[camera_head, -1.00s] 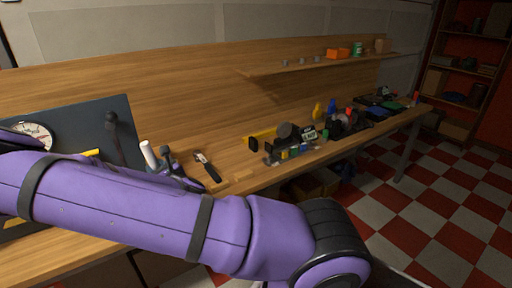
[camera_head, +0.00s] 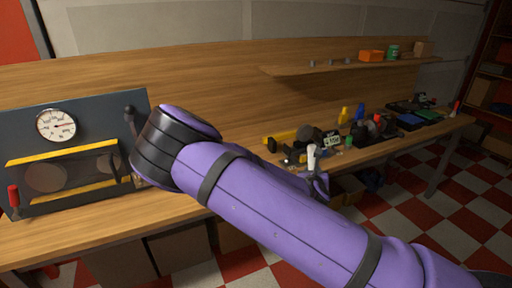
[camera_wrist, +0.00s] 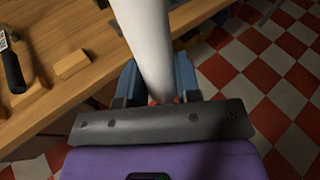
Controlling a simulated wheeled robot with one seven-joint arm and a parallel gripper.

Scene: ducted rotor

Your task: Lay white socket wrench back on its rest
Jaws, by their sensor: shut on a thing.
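The white socket wrench shows in the wrist view (camera_wrist: 148,40) as a thick white shaft running up out of the frame. My gripper (camera_wrist: 157,85) is shut on it, with blue-grey fingers on either side. In the head view the wrench (camera_head: 311,157) stands roughly upright above my gripper (camera_head: 318,182), in front of the bench's front edge. Its lower end is hidden. Small wooden blocks (camera_wrist: 70,62) lie on the bench in the wrist view; I cannot tell whether they are the wrench's rest.
A black-handled tool (camera_wrist: 12,72) lies on the workbench at left in the wrist view. A dark panel with a gauge (camera_head: 55,125) stands at left in the head view. Several tools and a dark machine (camera_head: 308,135) crowd the bench behind the wrench. The bench's left front (camera_head: 100,228) is clear.

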